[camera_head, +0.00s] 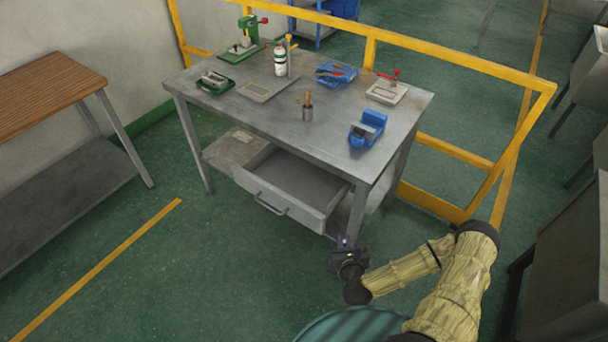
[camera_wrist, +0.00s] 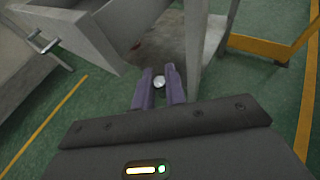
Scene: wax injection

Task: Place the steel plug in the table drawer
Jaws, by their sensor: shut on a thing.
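The steel plug (camera_wrist: 159,82) shows in the wrist view as a small round shiny piece between the purple fingertips of my gripper (camera_wrist: 159,88). My gripper is shut on it. In the head view my gripper (camera_head: 345,243) is below and in front of the table's right front leg, outside the drawer.
The tabletop holds a green press (camera_head: 247,38), a white bottle (camera_head: 280,60), a blue vise (camera_head: 368,128), and several other tools. A yellow rail (camera_head: 450,62) runs behind and right of the table. A wooden-topped bench (camera_head: 45,88) stands left. The floor before the drawer is clear.

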